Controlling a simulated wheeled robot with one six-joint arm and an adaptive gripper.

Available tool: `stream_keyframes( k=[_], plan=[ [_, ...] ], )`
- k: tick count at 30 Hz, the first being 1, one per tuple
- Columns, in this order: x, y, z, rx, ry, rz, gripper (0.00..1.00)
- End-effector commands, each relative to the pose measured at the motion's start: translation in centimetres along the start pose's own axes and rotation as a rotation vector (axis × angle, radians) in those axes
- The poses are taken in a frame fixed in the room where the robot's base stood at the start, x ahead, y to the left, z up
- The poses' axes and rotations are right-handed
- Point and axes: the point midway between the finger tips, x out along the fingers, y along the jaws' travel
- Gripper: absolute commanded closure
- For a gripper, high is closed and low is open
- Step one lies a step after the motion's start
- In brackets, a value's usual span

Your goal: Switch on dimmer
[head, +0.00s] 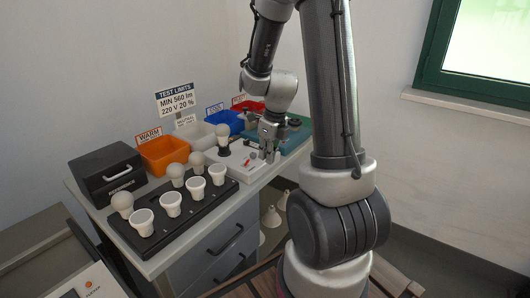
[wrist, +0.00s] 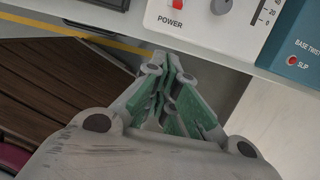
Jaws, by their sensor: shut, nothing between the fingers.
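The dimmer (head: 226,165) is a pale box near the middle right of the bench, with a bulb (head: 223,132) standing upright on it. In the wrist view, the dimmer's panel (wrist: 190,30) shows at the top with a red switch (wrist: 175,3) above the word POWER and a grey knob (wrist: 221,6) to its right. The switch is partly cut off by the frame edge. My gripper (wrist: 174,62) is shut and empty. Its fingertips show just below the panel's front edge in the wrist view; I cannot tell whether they touch it. In the head view my gripper (head: 268,152) is at the dimmer's right side.
A black tray (head: 187,222) with several bulbs and white cups lies on the left. An orange bin (head: 165,155), a white bin, a blue bin (head: 228,122) and a red bin stand behind. A teal device (wrist: 297,52) sits right of the dimmer.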

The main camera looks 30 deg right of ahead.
Motion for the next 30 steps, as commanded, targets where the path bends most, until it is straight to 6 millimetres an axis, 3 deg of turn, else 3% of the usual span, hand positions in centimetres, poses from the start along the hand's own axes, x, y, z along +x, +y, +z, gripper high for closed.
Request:
stream_keyframes(
  k=[6,10,18,30],
  plan=[
    [4.9,0.1,-0.1,0.0,0.005,0.003,1.0],
    [7.2,0.1,0.1,0.0,0.002,0.001,1.0],
    [5.5,-0.1,3.8,-0.004,-0.01,-0.005,1.0],
    [5.5,0.0,3.9,-0.001,-0.002,-0.001,1.0]
  ],
)
